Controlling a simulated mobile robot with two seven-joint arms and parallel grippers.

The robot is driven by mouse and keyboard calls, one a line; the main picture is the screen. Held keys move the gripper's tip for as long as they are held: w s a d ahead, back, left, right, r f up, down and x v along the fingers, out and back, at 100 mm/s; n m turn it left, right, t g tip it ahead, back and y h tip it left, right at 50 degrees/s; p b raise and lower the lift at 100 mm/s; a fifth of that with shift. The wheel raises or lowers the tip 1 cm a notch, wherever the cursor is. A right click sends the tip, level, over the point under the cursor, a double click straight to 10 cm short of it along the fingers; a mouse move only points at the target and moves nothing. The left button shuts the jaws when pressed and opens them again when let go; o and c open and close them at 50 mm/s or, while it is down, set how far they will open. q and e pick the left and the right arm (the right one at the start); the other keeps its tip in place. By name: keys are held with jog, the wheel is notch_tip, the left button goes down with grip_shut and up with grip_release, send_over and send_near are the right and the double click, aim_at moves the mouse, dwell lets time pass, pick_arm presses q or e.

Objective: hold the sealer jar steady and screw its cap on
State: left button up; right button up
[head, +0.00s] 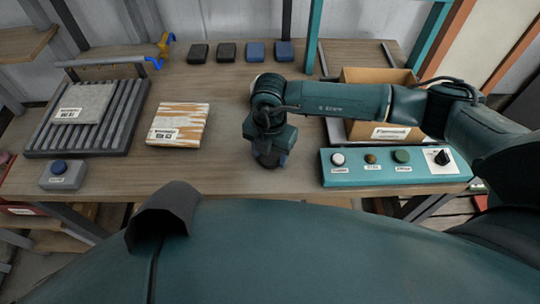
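My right arm reaches in from the right and bends down over the middle of the table. Its gripper (270,160) points down close to the tabletop. The wrist covers most of the fingers, so I cannot tell whether they are open or shut. A small bluish patch shows at the gripper's lower right edge; I cannot tell whether it is part of a thing or of the gripper. I cannot make out the sealer jar or its cap; they may be hidden beneath the wrist. My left gripper is not in view.
The wooden table (225,180) has bare room left of my gripper. A roller rack (120,138) with a grey panel, a streaked block (178,124) and a blue-button box (62,175) lie left. Dark blocks (227,52) line the back. A cardboard box (375,76) and teal control panel (385,178) stand right.

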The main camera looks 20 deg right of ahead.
jog(key=c, duration=0.6)
jog(key=shift+o, duration=0.2)
notch_tip(320, 180, up, 10)
jog(key=b, duration=0.1)
